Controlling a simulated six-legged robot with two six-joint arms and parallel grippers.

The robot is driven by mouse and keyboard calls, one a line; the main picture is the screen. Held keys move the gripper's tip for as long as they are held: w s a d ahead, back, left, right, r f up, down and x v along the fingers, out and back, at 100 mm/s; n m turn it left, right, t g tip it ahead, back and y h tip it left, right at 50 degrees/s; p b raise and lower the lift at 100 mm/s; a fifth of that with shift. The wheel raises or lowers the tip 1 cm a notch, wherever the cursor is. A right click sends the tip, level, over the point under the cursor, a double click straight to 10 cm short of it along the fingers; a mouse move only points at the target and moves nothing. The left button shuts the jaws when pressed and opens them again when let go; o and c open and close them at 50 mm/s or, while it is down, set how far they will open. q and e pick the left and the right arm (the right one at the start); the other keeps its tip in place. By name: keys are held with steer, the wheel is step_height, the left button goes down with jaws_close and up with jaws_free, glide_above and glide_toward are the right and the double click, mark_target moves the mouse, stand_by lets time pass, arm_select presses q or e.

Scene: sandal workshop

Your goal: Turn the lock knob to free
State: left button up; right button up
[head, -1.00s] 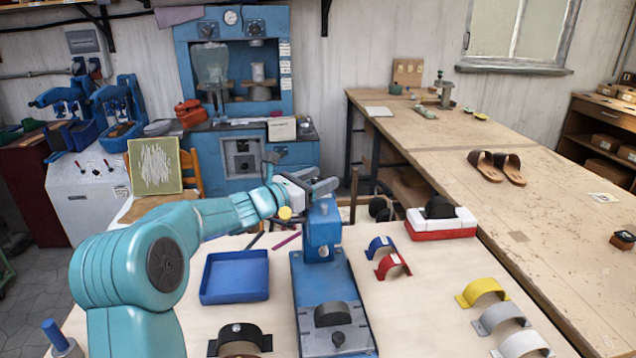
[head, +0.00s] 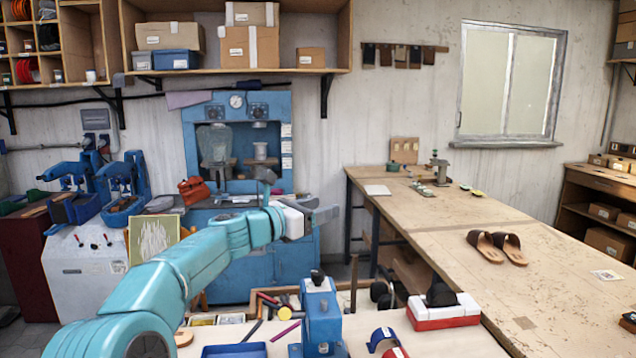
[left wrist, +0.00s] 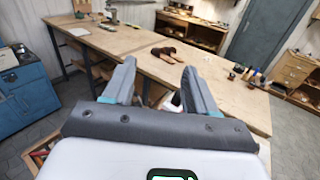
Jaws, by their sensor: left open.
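The blue press (head: 320,312) stands on the near table at the bottom of the head view, its lower part cut off by the frame. A dark knob (head: 317,275) sits on top of it. A round yellow knob-like piece (head: 284,313) shows just left of the press; I cannot tell which one is the lock knob. My left gripper (head: 325,213) is in the air, higher in the picture than the press and apart from both. In the left wrist view its fingers (left wrist: 158,68) are spread with nothing between them. My right gripper is out of view.
A blue tray (head: 234,351) lies left of the press. Blue and red curved pieces (head: 383,338) and a red and white block (head: 443,311) lie to its right. A long wooden bench (head: 480,220) with brown sandals (head: 497,246) stands at the right.

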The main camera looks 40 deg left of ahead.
arm_select(q)
step_height(320, 180, up, 4)
steer(key=shift+r+p, duration=0.1)
steer(key=shift+p, duration=0.45)
steer(key=shift+d, duration=0.1)
